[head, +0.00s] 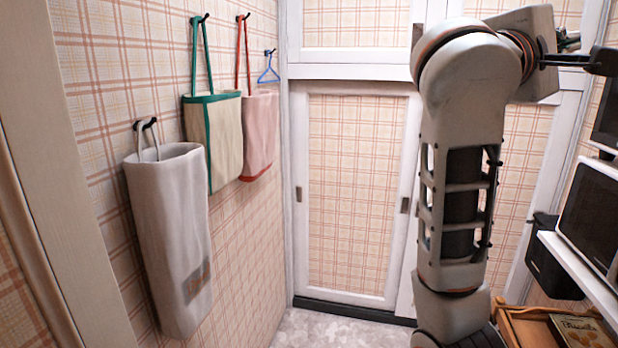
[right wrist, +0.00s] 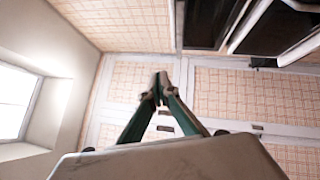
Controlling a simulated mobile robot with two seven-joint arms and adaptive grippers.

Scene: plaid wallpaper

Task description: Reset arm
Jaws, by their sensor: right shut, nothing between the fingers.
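My right arm stands raised in the right half of the head view. Its gripper (head: 572,55) shows at the upper right edge of that view, seen from the side and partly hidden by the wrist. In the right wrist view the right gripper (right wrist: 160,88) has its two green-sided fingers meeting at the tips, shut with nothing between them. It is in free air, apart from the walls and shelf. My left gripper is in neither view.
A white bag (head: 168,240), a green-edged bag (head: 212,140) and a pink bag (head: 260,135) hang on the left wall, with a blue hanger (head: 268,70). Sliding doors (head: 357,190) close the back. A microwave-like appliance (head: 592,215) sits on a white shelf at right. Floor (head: 330,332) shows clear.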

